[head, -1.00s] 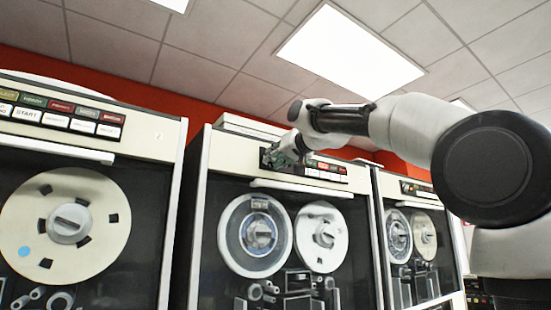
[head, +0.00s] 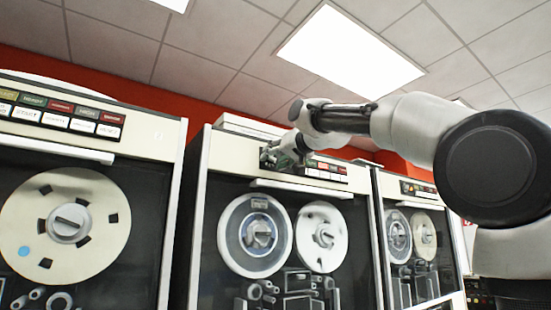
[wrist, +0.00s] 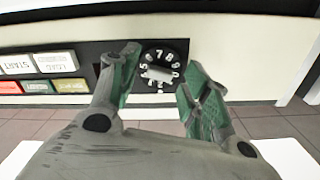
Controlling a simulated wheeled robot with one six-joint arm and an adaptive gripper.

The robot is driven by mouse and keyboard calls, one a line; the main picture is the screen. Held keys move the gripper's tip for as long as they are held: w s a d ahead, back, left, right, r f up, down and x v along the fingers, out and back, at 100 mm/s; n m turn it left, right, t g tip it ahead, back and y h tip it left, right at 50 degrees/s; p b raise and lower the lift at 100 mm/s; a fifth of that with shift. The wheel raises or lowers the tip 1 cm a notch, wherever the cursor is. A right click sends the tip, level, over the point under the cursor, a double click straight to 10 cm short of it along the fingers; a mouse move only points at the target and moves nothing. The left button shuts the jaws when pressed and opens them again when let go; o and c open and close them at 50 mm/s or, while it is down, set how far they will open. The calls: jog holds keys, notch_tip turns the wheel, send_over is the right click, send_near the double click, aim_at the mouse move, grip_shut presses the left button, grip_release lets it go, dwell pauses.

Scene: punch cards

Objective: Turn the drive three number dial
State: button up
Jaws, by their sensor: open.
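The number dial (wrist: 168,54) is a black round disc with white numerals and a pale bar-shaped knob (wrist: 159,74) across it. In the wrist view it sits on the dark strip of a tape drive's panel. My gripper (wrist: 162,62) is open, with one green-padded finger on each side of the dial. The fingers are apart from each other, and I cannot tell whether either touches the knob. In the head view my gripper (head: 284,152) is at the left end of the middle drive's (head: 207,190) top panel and hides the dial there.
A row of lit label buttons (wrist: 40,63) lies left of the dial in the wrist view. Another tape drive (head: 150,135) stands at the left and one more (head: 425,192) at the right. A pale ledge (head: 300,190) runs below the middle drive's panel.

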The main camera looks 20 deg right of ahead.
jog(key=v, duration=1.1)
jog(key=shift+s, duration=0.35)
jog(key=shift+d, duration=0.1)
